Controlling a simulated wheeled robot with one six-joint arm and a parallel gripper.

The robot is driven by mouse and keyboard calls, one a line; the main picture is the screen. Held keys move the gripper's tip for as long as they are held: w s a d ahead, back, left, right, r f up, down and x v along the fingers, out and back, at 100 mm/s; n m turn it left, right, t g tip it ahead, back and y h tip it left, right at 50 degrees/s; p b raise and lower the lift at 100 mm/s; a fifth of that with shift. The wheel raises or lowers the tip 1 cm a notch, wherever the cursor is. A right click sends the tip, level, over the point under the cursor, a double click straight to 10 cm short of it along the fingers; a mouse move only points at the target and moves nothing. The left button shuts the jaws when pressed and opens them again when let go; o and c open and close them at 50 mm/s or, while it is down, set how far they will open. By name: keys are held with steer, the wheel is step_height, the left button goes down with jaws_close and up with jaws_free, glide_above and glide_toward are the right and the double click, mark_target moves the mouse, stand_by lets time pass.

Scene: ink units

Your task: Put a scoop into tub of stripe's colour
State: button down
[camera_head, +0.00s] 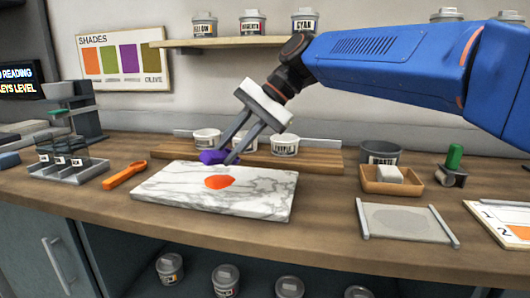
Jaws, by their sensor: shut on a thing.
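My gripper (226,155) reaches down over the back of the marble slab (262,195), its fingers shut on a purple thing (212,157), whose full shape is partly hidden. An orange paint patch (219,182) lies on the slab just in front of it. An orange scoop (124,175) lies on the counter left of the slab. Behind the slab, a left white tub (207,138), a middle white tub (245,144) and a right white tub (285,145) stand along a wooden board (320,158); the right tub's label seems to read PURPLE. I cannot make out a stripe for certain.
A grey pot (380,152) and a wooden tray (391,181) with a white block (389,173) stand right of the board. A flat grey sheet (405,222) and a card with an orange patch (510,222) lie further right. A rack (70,168) stands at the left.

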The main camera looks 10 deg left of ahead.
steer(key=a+r+y, duration=0.1)
steer(key=a+y, duration=0.1)
steer(key=a, duration=0.2)
steer(key=shift+m, duration=0.3)
steer(key=shift+w+f, duration=0.35)
steer(key=shift+f, duration=0.6)
steer(key=shift+w+f, duration=0.3)
steer(key=shift+f, duration=0.6)
steer(key=shift+w+f, duration=0.35)
steer(key=shift+f, duration=0.6)
steer(key=shift+r, duration=0.1)
steer(key=shift+r, duration=2.55)
